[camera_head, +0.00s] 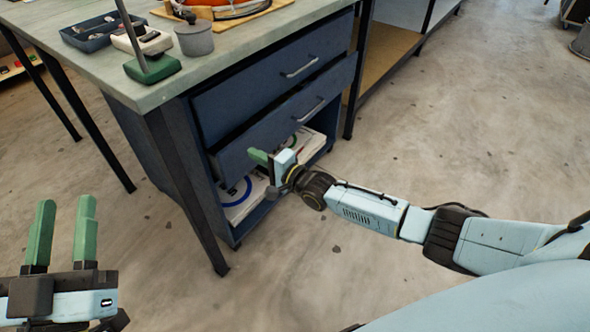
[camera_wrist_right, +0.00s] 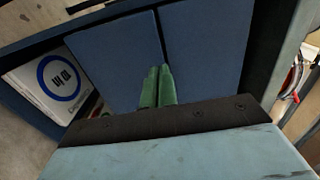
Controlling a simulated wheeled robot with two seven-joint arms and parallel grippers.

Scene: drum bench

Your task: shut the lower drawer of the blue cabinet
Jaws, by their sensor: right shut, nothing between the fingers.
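The blue cabinet (camera_head: 148,140) stands under the bench top. Its upper drawer (camera_head: 262,92) looks flush. The lower drawer (camera_head: 300,118) stands out a little from the cabinet, with a dark gap along its top edge at the left. My right gripper (camera_head: 256,157) is shut and empty, with its green fingers at the lower left part of the lower drawer's front. In the right wrist view the fingertips (camera_wrist_right: 157,68) lie over the lower drawer's front (camera_wrist_right: 112,58), near the seam between the fronts; contact cannot be told. My left gripper (camera_head: 66,200) is open and empty at the lower left, away from the cabinet.
Below the drawers an open shelf holds white boxes (camera_head: 238,197), one with a blue ring. On the bench top (camera_head: 225,48) are a dark tray (camera_head: 88,35), a grey pot (camera_head: 194,40) and a green-based stand (camera_head: 153,68). A black bench leg (camera_head: 190,195) stands left of the shelf. The floor in front is clear.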

